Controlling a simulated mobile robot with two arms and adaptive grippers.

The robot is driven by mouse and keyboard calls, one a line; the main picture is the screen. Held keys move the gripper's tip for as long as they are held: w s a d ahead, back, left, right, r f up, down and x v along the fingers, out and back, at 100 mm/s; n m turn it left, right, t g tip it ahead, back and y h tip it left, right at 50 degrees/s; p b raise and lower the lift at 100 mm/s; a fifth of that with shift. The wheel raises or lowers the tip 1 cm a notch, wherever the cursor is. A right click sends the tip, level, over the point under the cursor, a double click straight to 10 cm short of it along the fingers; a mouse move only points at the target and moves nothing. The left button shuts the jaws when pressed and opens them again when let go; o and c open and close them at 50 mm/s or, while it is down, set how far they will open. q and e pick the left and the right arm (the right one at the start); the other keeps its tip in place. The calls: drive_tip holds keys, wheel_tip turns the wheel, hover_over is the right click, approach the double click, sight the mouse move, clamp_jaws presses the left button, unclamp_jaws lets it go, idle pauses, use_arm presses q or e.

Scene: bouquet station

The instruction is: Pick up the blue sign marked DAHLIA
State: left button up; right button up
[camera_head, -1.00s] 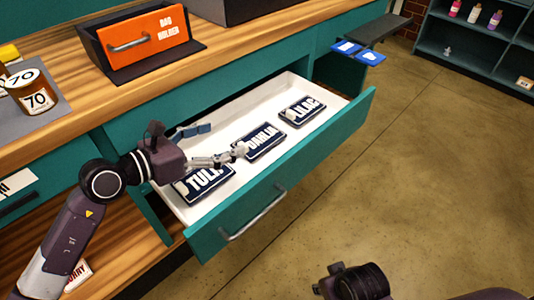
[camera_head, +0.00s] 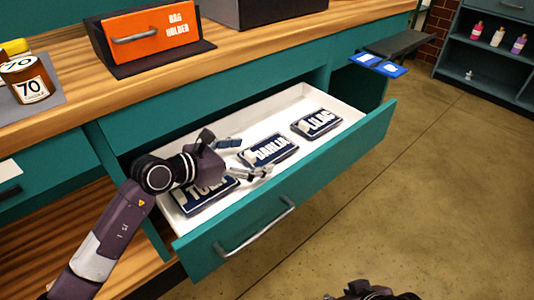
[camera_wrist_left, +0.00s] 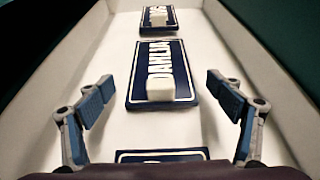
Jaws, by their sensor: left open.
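The blue DAHLIA sign (camera_head: 268,150) lies flat in the middle of the open white-lined drawer (camera_head: 290,106). In the left wrist view the sign (camera_wrist_left: 178,66) lies ahead, between the lines of the fingers, with a pale block on its near end. My left gripper (camera_head: 252,158) is open and empty over the drawer, just at the near end of the DAHLIA sign; its fingers (camera_wrist_left: 173,103) are spread wide in the left wrist view. The TULIP sign (camera_head: 205,195) lies partly hidden under my left gripper.
The drawer's teal front (camera_head: 300,185) with a metal handle (camera_head: 254,231) and the drawer walls bound the space. Above is a wooden counter (camera_head: 240,55) with an orange bag holder (camera_head: 150,35) and a brown jar (camera_head: 27,80). Blue cards (camera_head: 378,65) lie at the right end.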

use_arm(q)
drive_tip(key=shift+w+d, duration=0.1)
drive_tip(key=shift+d, duration=0.05)
drive_tip(key=shift+c, duration=0.7)
drive_tip(key=c, duration=1.2)
